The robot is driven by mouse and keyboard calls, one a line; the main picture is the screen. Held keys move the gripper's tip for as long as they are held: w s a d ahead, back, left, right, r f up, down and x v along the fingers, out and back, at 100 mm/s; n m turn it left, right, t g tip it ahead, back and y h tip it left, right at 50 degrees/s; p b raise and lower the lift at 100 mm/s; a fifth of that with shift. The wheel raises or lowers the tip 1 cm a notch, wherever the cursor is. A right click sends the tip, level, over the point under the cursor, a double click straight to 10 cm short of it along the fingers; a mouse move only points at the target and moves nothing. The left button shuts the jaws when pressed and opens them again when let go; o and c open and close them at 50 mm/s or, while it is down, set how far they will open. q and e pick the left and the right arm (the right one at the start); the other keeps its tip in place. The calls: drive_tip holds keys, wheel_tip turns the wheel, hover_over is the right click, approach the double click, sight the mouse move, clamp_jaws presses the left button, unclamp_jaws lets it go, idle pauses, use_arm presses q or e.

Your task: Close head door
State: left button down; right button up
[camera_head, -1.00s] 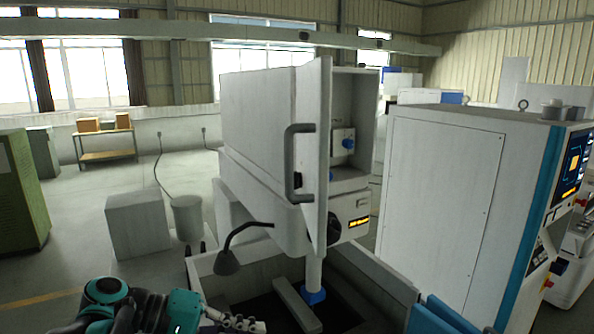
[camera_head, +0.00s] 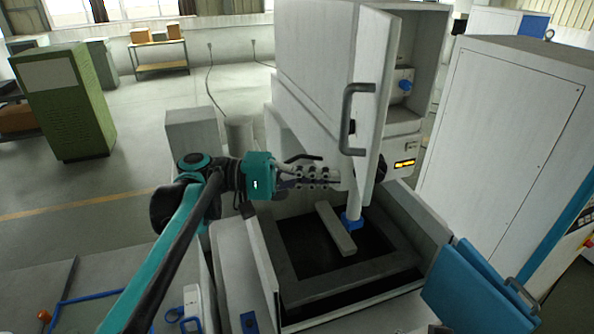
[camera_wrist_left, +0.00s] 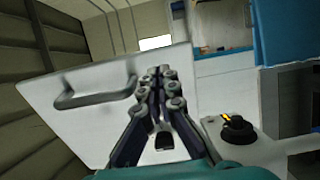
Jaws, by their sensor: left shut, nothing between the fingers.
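The head door (camera_head: 374,75) is a white panel standing ajar on the machine head (camera_head: 313,50); the lit interior shows to its right. Its grey bar handle (camera_head: 347,118) faces left. In the left wrist view the door (camera_wrist_left: 110,120) fills the left and middle, with its handle (camera_wrist_left: 95,93) left of the fingers. My left gripper (camera_head: 336,178) is shut and empty, below the handle and near the door's lower part. It also shows in the left wrist view (camera_wrist_left: 161,75), in front of the door. I cannot tell whether it touches the door. My right gripper is out of view.
The open work tank (camera_head: 288,290) lies below the head, with a pale bar (camera_head: 336,229) inside. Blue panels (camera_head: 468,290) stand at its right. A large white cabinet (camera_head: 510,130) is at the right. A black knob (camera_wrist_left: 237,129) shows right of the fingers in the left wrist view.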

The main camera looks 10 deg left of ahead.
sight(363, 180)
use_arm(q)
drive_tip(key=shift+w+d+p, duration=0.15)
drive_tip(key=shift+d+p, duration=0.05)
drive_tip(key=shift+d, duration=0.75)
drive_tip(key=shift+w+d+p, duration=0.15)
drive_tip(key=shift+d+p, duration=0.05)
drive_tip(key=shift+d, duration=0.75)
drive_tip(key=shift+d, duration=0.15)
